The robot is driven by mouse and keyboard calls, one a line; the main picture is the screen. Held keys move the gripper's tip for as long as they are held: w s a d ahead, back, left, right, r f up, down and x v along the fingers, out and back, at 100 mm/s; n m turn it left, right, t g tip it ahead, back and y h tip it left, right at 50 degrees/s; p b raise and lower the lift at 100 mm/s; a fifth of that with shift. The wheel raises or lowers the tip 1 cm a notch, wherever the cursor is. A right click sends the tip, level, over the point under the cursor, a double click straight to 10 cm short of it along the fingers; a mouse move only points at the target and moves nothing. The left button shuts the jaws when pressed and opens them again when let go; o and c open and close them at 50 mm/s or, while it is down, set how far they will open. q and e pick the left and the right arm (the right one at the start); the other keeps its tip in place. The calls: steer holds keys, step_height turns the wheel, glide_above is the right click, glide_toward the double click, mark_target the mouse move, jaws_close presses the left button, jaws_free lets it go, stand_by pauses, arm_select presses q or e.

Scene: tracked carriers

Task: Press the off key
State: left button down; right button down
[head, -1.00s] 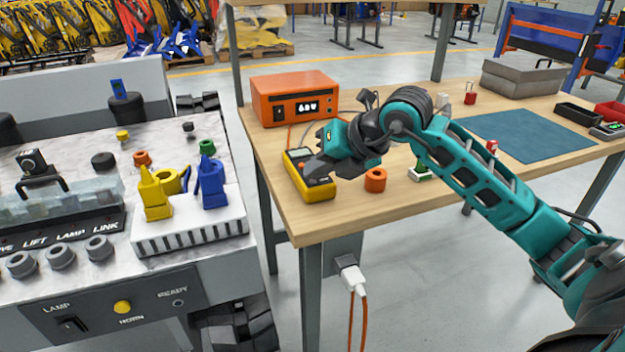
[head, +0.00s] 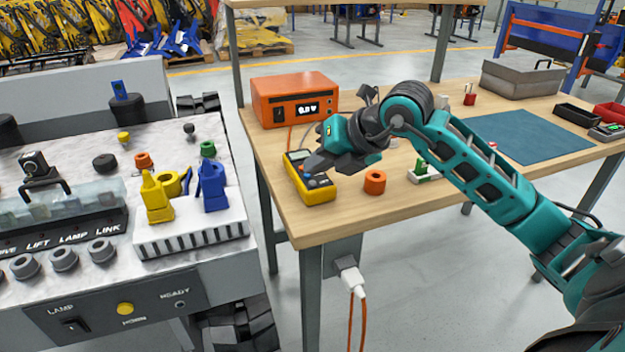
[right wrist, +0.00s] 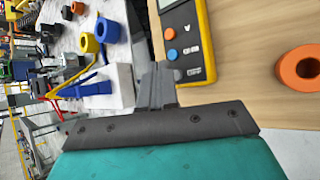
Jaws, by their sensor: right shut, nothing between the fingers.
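A yellow and black meter (head: 318,195) lies near the left end of the wooden table. In the right wrist view, the meter (right wrist: 207,35) shows a round orange-red key (right wrist: 169,34) and a round blue key (right wrist: 172,54) on its dark face. No off label is legible, so I cannot tell which key is off. My right gripper (head: 312,166) is shut and empty, over the meter in the head view. Its closed fingers (right wrist: 158,84) show just beside the meter's lower edge in the wrist view, apart from both keys. My left gripper is out of view.
An orange box with a lit display (head: 296,98) stands behind the meter. An orange ring (head: 374,182) lies to its right. A marble-topped carrier with a white block (head: 190,235) stands left, across a gap. The blue mat (head: 530,135) is bare.

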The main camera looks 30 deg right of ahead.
steer(key=shift+r, duration=0.1)
step_height(320, 180, up, 5)
steer(key=p, duration=0.3)
steer(key=shift+p, duration=0.35)
steer(key=shift+a, duration=0.1)
stand_by(0.4)
